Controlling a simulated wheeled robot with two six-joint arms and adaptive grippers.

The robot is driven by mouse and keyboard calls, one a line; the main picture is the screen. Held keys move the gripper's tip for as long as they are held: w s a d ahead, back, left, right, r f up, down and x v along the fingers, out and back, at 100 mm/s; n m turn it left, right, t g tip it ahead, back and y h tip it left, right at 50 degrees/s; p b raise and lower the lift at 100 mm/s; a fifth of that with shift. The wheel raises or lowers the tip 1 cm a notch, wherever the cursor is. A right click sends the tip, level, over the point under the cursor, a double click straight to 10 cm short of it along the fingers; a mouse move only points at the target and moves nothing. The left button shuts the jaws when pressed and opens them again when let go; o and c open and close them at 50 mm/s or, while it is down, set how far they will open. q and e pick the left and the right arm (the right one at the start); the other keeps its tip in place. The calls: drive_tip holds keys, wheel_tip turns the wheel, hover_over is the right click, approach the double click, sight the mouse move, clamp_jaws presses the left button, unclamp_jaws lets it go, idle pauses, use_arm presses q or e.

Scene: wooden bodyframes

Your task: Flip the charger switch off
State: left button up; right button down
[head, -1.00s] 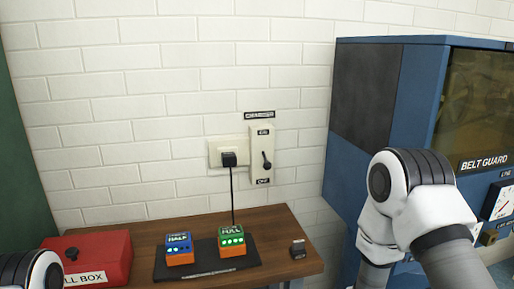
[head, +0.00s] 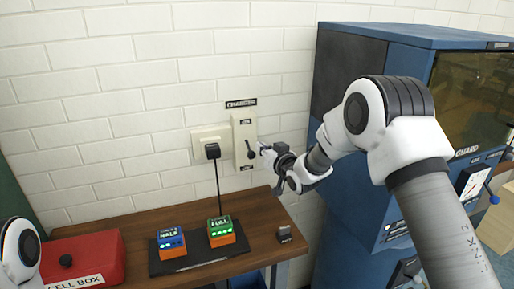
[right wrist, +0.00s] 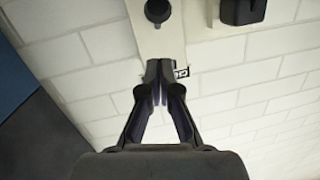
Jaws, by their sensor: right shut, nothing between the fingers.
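The charger switch is a cream plate (head: 240,135) on the white brick wall, under a small black label, with labels at its top and bottom. My right gripper (head: 264,149) is shut and empty, just right of the lever in the head view. In the right wrist view the closed fingertips (right wrist: 160,70) are in front of the plate, partly hiding a label (right wrist: 182,70). The dark lever knob (right wrist: 157,11) is beyond them, apart. My left gripper is out of view.
A black plug (head: 212,151) with a hanging cord is in the socket left of the switch. Below, a wooden table (head: 130,233) holds blue and green-topped battery blocks on a black mat and a red box (head: 95,258). A blue cabinet (head: 345,110) stands at right.

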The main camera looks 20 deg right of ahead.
sight(254, 156)
drive_tip(key=w+f, duration=0.1)
drive_tip(key=w+f+p, duration=0.1)
drive_tip(key=f, duration=0.1)
drive_tip(key=shift+w+a+f, duration=0.1)
drive_tip(key=shift+w+a, duration=0.2)
drive_tip(key=shift+a, duration=0.05)
wheel_tip(254, 156, down, 2)
drive_tip(key=t+b, duration=0.1)
drive_tip(key=b, duration=0.4)
drive_tip(key=shift+w+f+b, duration=0.15)
drive_tip(key=shift+f+b, duration=0.05)
drive_tip(key=shift+b, duration=0.1)
drive_tip(key=shift+a, duration=0.1)
drive_tip(key=shift+r, duration=0.25)
